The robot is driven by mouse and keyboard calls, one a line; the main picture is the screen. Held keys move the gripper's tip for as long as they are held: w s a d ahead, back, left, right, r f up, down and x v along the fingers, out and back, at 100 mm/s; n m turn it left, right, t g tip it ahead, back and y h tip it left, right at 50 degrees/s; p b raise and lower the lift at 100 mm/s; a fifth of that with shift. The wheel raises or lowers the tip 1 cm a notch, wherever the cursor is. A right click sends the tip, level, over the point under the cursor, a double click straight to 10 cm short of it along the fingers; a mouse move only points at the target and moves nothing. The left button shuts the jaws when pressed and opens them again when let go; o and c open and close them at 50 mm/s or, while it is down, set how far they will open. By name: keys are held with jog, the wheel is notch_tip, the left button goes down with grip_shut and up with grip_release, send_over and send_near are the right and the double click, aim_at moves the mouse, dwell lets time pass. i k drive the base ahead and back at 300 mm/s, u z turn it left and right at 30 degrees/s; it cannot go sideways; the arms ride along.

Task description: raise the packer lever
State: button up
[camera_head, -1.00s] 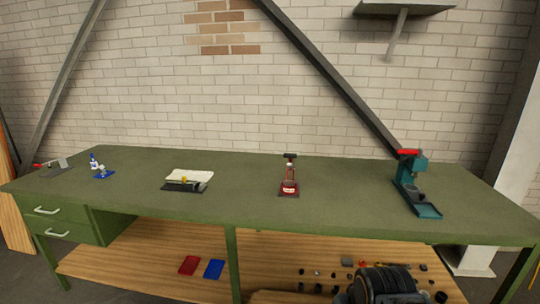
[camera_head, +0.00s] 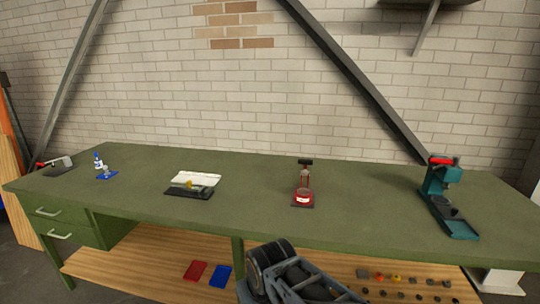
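A teal device (camera_head: 437,190) with a red handle (camera_head: 444,160) on top and a tray-like foot stands on the right of the green bench. A small red and black device (camera_head: 303,190) with a black T-shaped top (camera_head: 305,162) stands upright near the middle. A small lever with a red tip (camera_head: 42,165) lies at the far left end. I cannot tell for certain which one is the packer. My dark gripper (camera_head: 305,286) shows at the bottom middle, in front of the bench and apart from all of these. Its fingertips are not clear.
The green bench top (camera_head: 250,220) is mostly clear between devices. A black base with a pale, book-like piece (camera_head: 196,180) and a blue stand (camera_head: 106,175) sit on the left. The lower shelf holds red (camera_head: 195,270) and blue (camera_head: 220,275) plates and several small parts.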

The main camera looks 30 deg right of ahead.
aim_at(305, 162)
jog(key=z, duration=0.25)
jog(key=i, duration=0.95)
jog(key=z, duration=0.65)
